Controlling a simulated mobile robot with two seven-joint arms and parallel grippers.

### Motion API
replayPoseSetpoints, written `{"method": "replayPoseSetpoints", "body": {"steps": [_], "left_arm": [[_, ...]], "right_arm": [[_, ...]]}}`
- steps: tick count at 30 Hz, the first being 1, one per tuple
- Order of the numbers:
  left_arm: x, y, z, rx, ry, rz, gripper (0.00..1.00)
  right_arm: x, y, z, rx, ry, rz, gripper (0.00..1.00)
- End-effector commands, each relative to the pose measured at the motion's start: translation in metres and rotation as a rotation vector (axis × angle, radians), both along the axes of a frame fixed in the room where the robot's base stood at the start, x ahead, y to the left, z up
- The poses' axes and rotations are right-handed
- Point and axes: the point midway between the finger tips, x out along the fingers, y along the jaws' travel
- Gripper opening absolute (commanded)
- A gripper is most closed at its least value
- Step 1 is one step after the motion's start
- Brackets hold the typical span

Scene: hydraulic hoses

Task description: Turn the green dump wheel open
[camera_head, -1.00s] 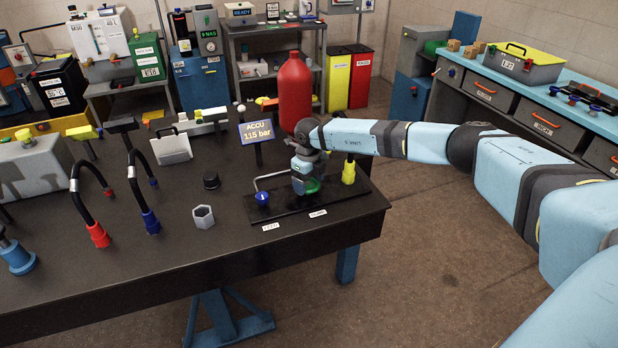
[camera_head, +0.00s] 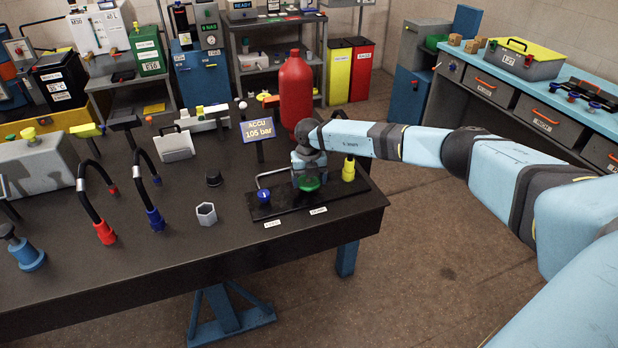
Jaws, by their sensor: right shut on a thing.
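The green dump wheel (camera_head: 309,183) sits on a black base plate (camera_head: 283,212) near the right end of the dark table. My right gripper (camera_head: 308,175) reaches down over the wheel from behind and is shut on it; its fingers partly hide the wheel. The red accumulator bottle (camera_head: 296,92) stands upright behind my right gripper. The display (camera_head: 257,130) reads "ACCU 105 bar". My left gripper is not in view.
A yellow-capped fitting (camera_head: 348,169) stands close right of my gripper. A metal hex nut (camera_head: 206,213), a black cap (camera_head: 214,178) and black hoses with red (camera_head: 105,232) and blue ends (camera_head: 155,219) are on the table to the left. The table's front middle is clear.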

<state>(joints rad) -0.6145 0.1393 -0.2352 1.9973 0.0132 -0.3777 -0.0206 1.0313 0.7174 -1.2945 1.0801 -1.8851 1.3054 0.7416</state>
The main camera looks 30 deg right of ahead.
Motion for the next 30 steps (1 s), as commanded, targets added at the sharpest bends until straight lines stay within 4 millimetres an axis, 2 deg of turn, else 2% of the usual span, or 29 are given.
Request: {"method": "replayPoseSetpoints", "body": {"steps": [14, 15, 18, 26, 30], "left_arm": [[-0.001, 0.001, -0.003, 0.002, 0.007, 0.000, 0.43], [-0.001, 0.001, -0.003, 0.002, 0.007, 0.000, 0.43], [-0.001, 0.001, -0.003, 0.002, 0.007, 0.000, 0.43], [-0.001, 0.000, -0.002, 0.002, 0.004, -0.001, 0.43], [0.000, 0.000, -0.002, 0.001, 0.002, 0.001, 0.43]], "right_arm": [[0.001, -0.001, 0.001, -0.001, -0.002, -0.018, 0.54], [0.001, -0.001, 0.001, -0.001, -0.002, -0.018, 0.80], [0.001, -0.001, 0.001, -0.001, -0.002, -0.018, 1.00], [0.001, 0.000, 0.003, 0.000, -0.002, -0.016, 1.00], [0.001, -0.001, 0.018, 0.000, -0.003, -0.015, 1.00]]}}
